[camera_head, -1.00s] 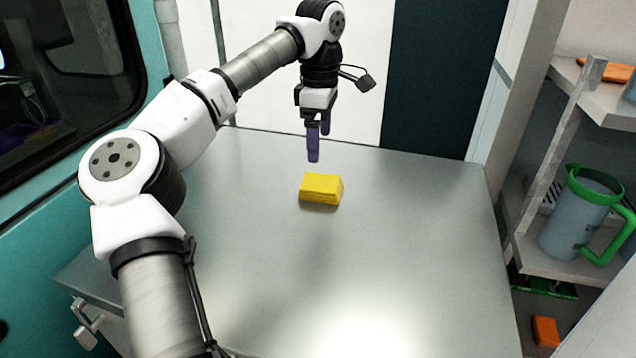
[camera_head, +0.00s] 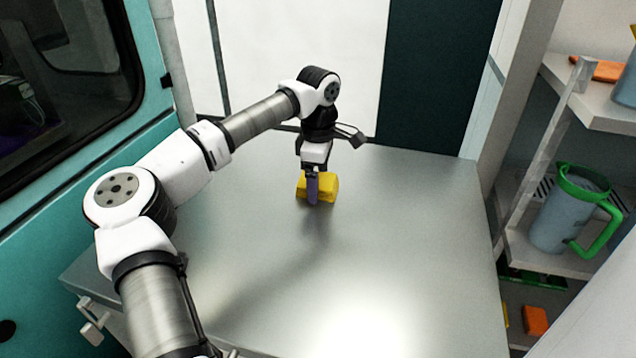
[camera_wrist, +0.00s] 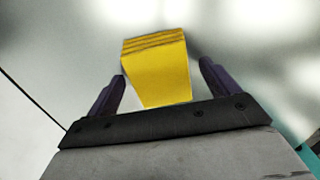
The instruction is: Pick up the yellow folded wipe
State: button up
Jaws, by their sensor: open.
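The yellow folded wipe (camera_head: 329,188) lies on the metal table, a thick block with layered folds showing on one side in the wrist view (camera_wrist: 158,75). My gripper (camera_head: 313,190) is lowered at the wipe, and one purple finger covers part of it in the head view. In the wrist view my gripper (camera_wrist: 160,88) is open, with one purple finger on each side of the wipe. A gap shows between the wipe and the right finger; the left finger is close to its edge. I cannot tell whether that finger touches it.
The metal table (camera_head: 400,240) is otherwise clear around the wipe. A shelf unit (camera_head: 575,262) stands to the right with a grey jug (camera_head: 562,225) with green rim and handle. A teal wall with a dark window (camera_head: 60,70) borders the left.

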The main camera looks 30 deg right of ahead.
jog(key=shift+c, duration=0.2)
jog(key=c, duration=1)
jog(key=shift+r, duration=0.15)
notch_tip(320, 180, up, 20)
jog(key=shift+f+b, duration=0.1)
jog(key=shift+b, duration=0.95)
jog(key=o, duration=0.4)
jog(key=c, duration=0.3)
